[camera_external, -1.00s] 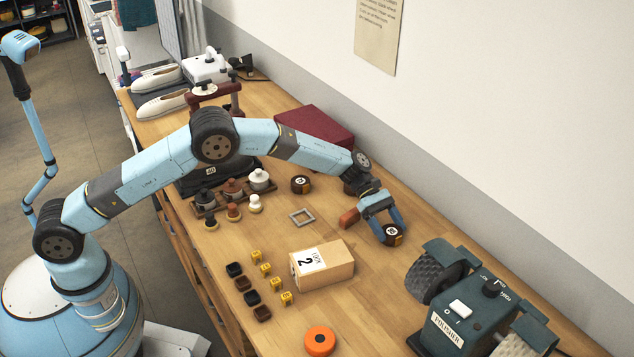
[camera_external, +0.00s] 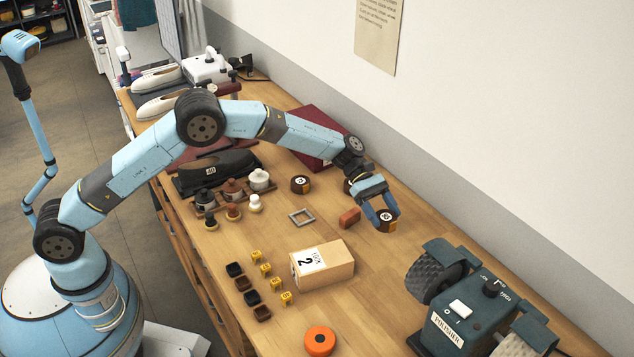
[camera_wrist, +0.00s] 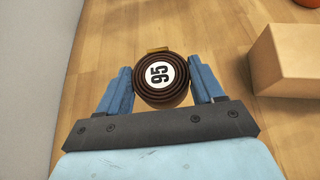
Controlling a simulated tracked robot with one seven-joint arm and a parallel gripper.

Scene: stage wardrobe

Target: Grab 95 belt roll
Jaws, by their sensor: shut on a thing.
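The 95 belt roll (camera_wrist: 160,77) is a dark brown coiled belt with a white label reading 95 and a brass-coloured buckle at its edge. My gripper (camera_wrist: 161,84) is shut on it, one blue finger on each side. In the external view the belt roll (camera_external: 386,219) sits between the fingers of my gripper (camera_external: 381,216), near the wall side of the bench. It looks raised above the wood.
Another belt roll (camera_external: 300,185) lies farther back. A dark green polisher (camera_external: 470,315) stands at front right. Bare wood lies between box and polisher.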

